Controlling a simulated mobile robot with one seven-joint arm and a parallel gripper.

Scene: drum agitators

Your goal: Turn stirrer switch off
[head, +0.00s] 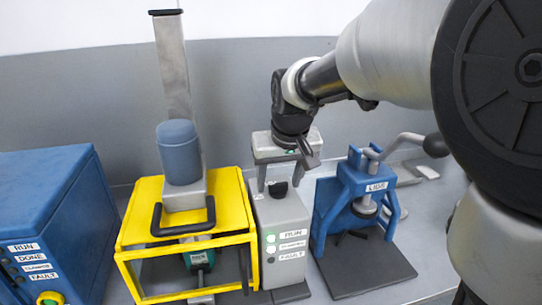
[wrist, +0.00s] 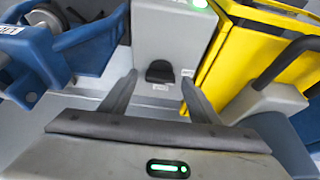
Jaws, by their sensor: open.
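The black switch knob (head: 278,188) sits on top of the grey control box (head: 283,220) beside the stirrer's yellow guard frame (head: 232,196). The knob (wrist: 160,71) shows just beyond and between my fingertips in the wrist view. My gripper (head: 280,184) is open, pointing down over the box top, with a finger to either side of the knob. I cannot tell whether the fingers touch it. The box front has RUN and FAULT labels; the light by RUN (head: 271,238) is green. The small middle label is unreadable.
A blue press marked LIBE (head: 366,185) with a long handle stands close right of the box. The yellow frame with its black handle and tall grey column (head: 173,70) stands close left. A blue cabinet (head: 50,210) is at far left.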

